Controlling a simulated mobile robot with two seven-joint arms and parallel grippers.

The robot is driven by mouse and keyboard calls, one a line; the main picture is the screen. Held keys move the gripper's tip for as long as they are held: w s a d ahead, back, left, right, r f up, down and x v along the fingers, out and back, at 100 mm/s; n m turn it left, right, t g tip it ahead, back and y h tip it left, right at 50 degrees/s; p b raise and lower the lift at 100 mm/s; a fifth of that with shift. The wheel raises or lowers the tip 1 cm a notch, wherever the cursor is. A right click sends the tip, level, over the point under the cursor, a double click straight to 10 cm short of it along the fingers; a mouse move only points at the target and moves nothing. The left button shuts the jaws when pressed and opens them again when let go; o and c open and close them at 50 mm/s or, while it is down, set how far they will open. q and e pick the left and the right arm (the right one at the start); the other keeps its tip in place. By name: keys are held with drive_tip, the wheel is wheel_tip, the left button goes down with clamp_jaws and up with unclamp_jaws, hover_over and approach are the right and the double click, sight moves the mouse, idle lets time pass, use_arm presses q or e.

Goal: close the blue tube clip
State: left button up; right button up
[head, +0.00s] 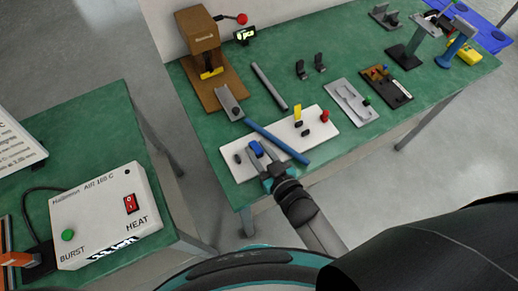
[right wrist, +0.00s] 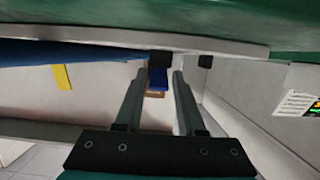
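The blue tube clip (head: 256,148) is a small blue piece near the front left of a white plate (head: 239,170) on the green table. It also shows in the right wrist view (right wrist: 158,78), with a dark block beside it. My right gripper (head: 264,163) is at the clip. In the right wrist view its two fingers (right wrist: 161,88) are apart, with the clip seen in the gap between their tips. I cannot tell whether either finger touches it. A long blue tube (head: 275,141) lies across the plate. My left gripper is not in view.
The plate also bears a yellow upright piece (head: 298,114) and a red knob (head: 325,116). A brown press (head: 202,40), a grey bar (head: 268,86) and a grey plate (head: 350,101) stand behind. A white heater box (head: 105,215) is on the left table.

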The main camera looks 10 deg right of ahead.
drive_tip(key=shift+o, duration=1.2)
drive_tip(key=shift+d, duration=0.1)
drive_tip(key=p+v, duration=0.1)
drive_tip(key=v, duration=1.4)
drive_tip(key=shift+s+p, duration=0.15)
drive_tip(key=shift+p, duration=0.25)
drive_tip(key=shift+f, duration=0.1)
